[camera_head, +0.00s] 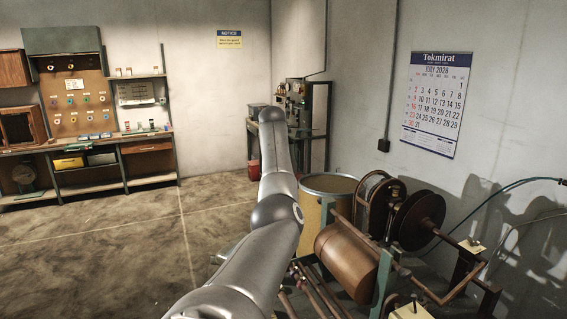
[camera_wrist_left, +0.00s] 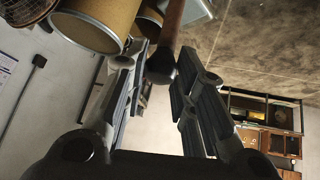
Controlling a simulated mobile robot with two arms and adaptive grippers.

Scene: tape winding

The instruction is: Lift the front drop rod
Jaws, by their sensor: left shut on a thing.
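In the left wrist view, my left gripper (camera_wrist_left: 163,56) has its two dark fingers on either side of a brown rod (camera_wrist_left: 172,30) with a dark rounded end. I take this to be the front drop rod. The gripper is shut on it near that end; the rod's other end runs out of the top of the picture. In the head view, my grey left arm fills the lower middle and its fingers are hidden. Several brown rods (camera_head: 313,292) show at the lower middle beside the arm. My right gripper is not in view.
The winding machine has a brown roller (camera_head: 346,262) and a dark reel (camera_head: 418,220). A tan drum (camera_head: 327,184) stands behind the roller, close to my arm. A workbench (camera_head: 150,147) stands at the far left wall. The floor (camera_head: 120,245) left of my arm is clear.

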